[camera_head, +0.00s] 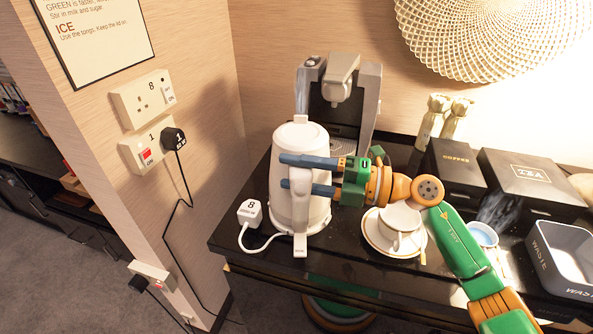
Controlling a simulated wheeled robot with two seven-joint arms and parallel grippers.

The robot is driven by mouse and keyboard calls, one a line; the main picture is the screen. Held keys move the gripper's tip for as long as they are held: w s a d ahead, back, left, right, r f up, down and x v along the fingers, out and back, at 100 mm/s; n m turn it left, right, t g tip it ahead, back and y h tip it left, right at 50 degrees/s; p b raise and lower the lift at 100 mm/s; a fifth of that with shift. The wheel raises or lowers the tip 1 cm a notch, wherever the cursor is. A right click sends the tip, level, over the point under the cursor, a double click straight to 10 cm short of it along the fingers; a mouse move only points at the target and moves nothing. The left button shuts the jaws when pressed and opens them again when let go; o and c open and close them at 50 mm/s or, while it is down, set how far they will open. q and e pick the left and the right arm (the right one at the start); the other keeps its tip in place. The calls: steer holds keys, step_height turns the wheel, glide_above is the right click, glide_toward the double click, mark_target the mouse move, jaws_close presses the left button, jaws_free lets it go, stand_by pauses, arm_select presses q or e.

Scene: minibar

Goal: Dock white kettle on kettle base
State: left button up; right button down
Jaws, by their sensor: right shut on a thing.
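The white kettle (289,150) stands upright near the front left of the dark counter. My right gripper (284,171) reaches it from the right. Its two blue fingers are shut on the kettle's handle, one above the other in the picture. The kettle base (300,246) shows as a white part with a small label at the kettle's foot; the kettle hides most of it. I cannot tell whether the kettle is fully seated or slightly above the base. My left gripper is not in view.
A coffee machine (341,70) stands behind the kettle. A white cup and saucer (378,238) sit right of it, below my gripper. Dark boxes (533,178) and a waste bin (570,258) fill the right.

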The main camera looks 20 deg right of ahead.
steer(key=shift+f+b, duration=0.45)
stand_by(0.3)
steer(key=shift+c, duration=2.4)
jaws_free()
steer(key=shift+s, duration=0.25)
steer(key=shift+f, duration=0.2)
steer(key=shift+s+d+f+b, duration=0.1)
steer(key=shift+d+f+b, duration=0.05)
steer(key=shift+d+b, duration=0.2)
steer(key=b+v, duration=0.5)
steer(key=v, duration=0.5)
steer(key=shift+r+b, duration=0.2)
steer(key=shift+b, duration=0.2)
steer(key=shift+s, duration=0.15)
